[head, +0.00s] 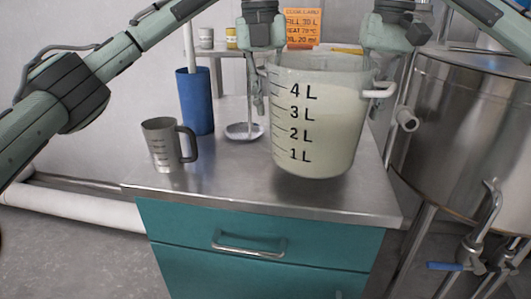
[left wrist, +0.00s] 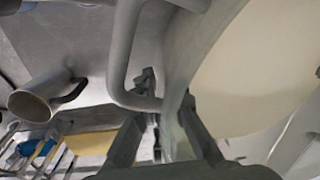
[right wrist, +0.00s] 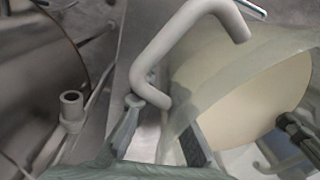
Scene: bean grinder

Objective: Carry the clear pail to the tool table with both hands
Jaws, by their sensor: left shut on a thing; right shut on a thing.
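The clear pail (head: 318,130) is upright, marked 1 L to 4 L, and holds pale cream contents. It is over the right part of a steel-topped table (head: 225,185) with teal drawers; a dark shadow lies under it, and I cannot tell whether its base touches. My left gripper (head: 259,98) is shut at the pail's left side, by the grey handle (left wrist: 122,60) and wall in the left wrist view. My right gripper (head: 374,90) is shut at the right side, by the other handle (right wrist: 180,45) in the right wrist view.
A large steel vessel (head: 465,130) with a blue-handled tap is close on the right. An orange notice (head: 303,27) is behind.

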